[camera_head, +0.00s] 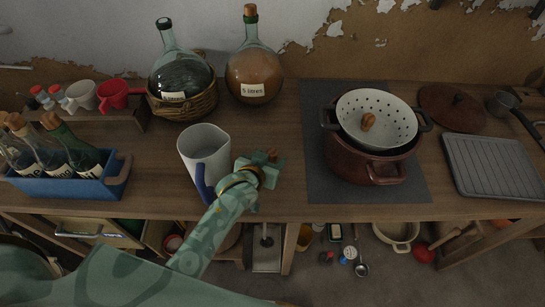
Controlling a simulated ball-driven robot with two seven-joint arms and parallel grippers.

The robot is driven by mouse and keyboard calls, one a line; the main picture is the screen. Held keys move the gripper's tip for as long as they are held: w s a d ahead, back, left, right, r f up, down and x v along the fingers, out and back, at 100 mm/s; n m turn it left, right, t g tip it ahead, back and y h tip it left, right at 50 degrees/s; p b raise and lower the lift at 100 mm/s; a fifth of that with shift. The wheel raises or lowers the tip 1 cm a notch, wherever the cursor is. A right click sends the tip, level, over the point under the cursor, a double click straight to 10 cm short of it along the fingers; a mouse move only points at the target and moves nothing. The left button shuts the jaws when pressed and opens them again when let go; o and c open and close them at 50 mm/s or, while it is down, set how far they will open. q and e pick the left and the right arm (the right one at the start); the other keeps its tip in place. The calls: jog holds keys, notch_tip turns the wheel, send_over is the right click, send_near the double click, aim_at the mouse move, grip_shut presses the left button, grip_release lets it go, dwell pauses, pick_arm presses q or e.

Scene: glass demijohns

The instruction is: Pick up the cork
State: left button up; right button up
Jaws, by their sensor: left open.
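A brown cork-like piece (368,121) shows inside the white perforated colander (378,104), near its front wall. The colander sits on a dark red pot (366,165). My left gripper (270,160) is over the table's front half, left of the pot and well apart from the cork-like piece. Its jaws are open; a small brown patch shows at its tip, too small to tell what it is. Another cork (250,13) sits in the neck of the brown-filled demijohn (254,75). My right gripper is not in view.
A white jug (205,152) with a blue handle stands close left of my gripper. A green demijohn in a wicker basket (197,104) stands behind. A blue bottle crate (75,187) is at left. A grey ridged tray (495,165) and brown lid (452,107) lie at right.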

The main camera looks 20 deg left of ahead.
aim_at(271, 154)
pick_arm(q)
jog(key=x, duration=0.2)
jog(key=b+x, duration=0.1)
jog(key=x, duration=0.1)
jog(key=shift+w+a+f, duration=0.25)
jog(key=shift+r, duration=0.1)
jog(key=c, duration=1)
jog(key=shift+c, duration=0.2)
